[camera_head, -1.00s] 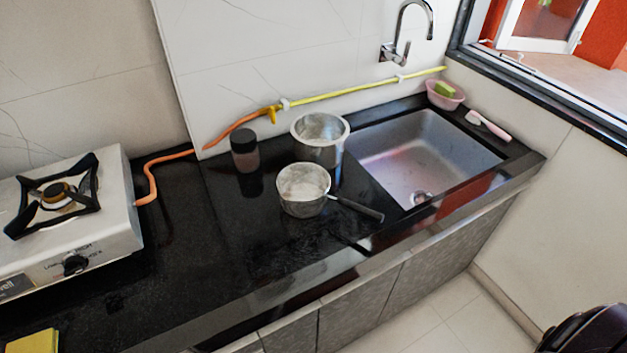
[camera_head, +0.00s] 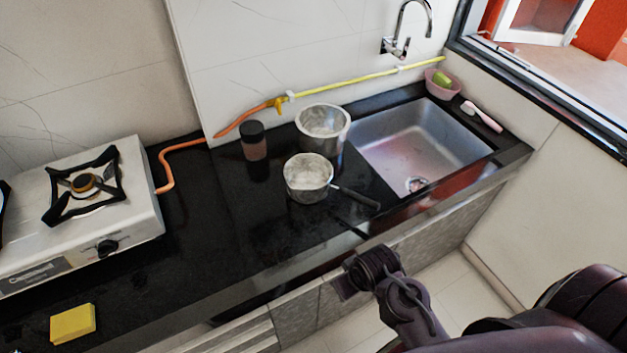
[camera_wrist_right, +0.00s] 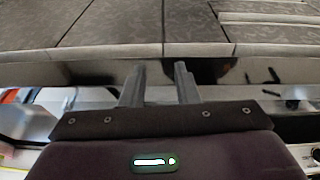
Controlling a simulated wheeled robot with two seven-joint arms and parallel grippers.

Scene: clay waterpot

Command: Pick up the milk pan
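The milk pan (camera_head: 307,185) is a small grey metal pan standing upright on the black counter. Its dark handle (camera_head: 358,198) points right, towards the counter's front edge beside the sink. My right gripper (camera_head: 350,279) is in front of the counter, below and apart from the handle. In the right wrist view my right gripper (camera_wrist_right: 160,72) has its two fingers spread with nothing between them. I cannot make out the pan for certain in that view. My left gripper is not in view.
A larger metal pot (camera_head: 322,142) stands just behind the pan, and a dark-lidded jar (camera_head: 254,142) is at its left. The sink (camera_head: 420,140) lies right. A gas stove (camera_head: 90,210) and yellow sponge (camera_head: 72,324) are left. Cabinet fronts (camera_head: 440,240) drop below the counter edge.

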